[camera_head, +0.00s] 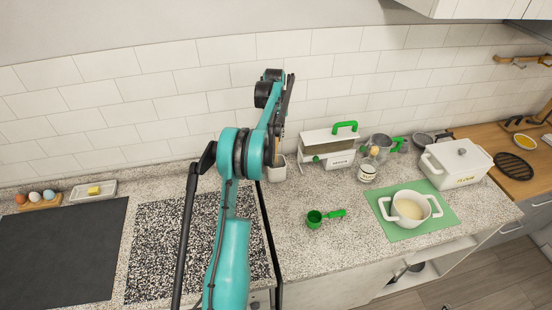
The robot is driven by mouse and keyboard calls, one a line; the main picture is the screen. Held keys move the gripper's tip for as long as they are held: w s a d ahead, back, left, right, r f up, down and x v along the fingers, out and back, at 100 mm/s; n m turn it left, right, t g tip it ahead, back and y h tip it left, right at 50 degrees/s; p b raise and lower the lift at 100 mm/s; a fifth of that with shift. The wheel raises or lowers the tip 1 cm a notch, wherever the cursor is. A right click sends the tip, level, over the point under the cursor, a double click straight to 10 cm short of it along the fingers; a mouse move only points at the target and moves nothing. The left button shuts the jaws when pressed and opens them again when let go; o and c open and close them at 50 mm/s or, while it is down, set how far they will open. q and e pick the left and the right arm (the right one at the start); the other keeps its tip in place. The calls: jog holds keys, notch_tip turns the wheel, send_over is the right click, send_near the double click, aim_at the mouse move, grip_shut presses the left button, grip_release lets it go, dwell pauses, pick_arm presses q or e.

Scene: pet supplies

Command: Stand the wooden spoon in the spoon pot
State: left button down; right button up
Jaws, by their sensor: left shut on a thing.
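My left arm rises through the middle of the head view, and my left gripper (280,126) is at its upper end, near the tiled wall. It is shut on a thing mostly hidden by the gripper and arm. A thin brown strip, apparently the wooden spoon (280,147), shows just below the gripper, above the white spoon pot (278,172). The pot stands on the counter by the wall, partly hidden by my arm. I cannot tell whether the spoon's lower end is inside the pot. My right gripper is not in view.
Right of the pot stand a white box with a green handle (328,151), a jar (368,170) and a lidded white container (456,163). A green scoop (315,219) lies in front. A white pot (410,225) sits on a green mat (448,221). Eggs (35,197) are at left.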

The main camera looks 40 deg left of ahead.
aim_at(276, 144)
pick_arm(q)
notch_tip(276, 144, down, 3)
jog(key=shift+f, duration=0.1)
jog(key=shift+w+f, duration=0.1)
jog(key=shift+f, duration=0.65)
notch_tip(276, 144, down, 2)
jog(key=shift+f, duration=0.45)
jog(key=shift+f+b, duration=0.15)
jog(key=shift+b, duration=0.15)
jog(key=c, duration=1.3)
grip_release()
jog(key=shift+c, duration=0.2)
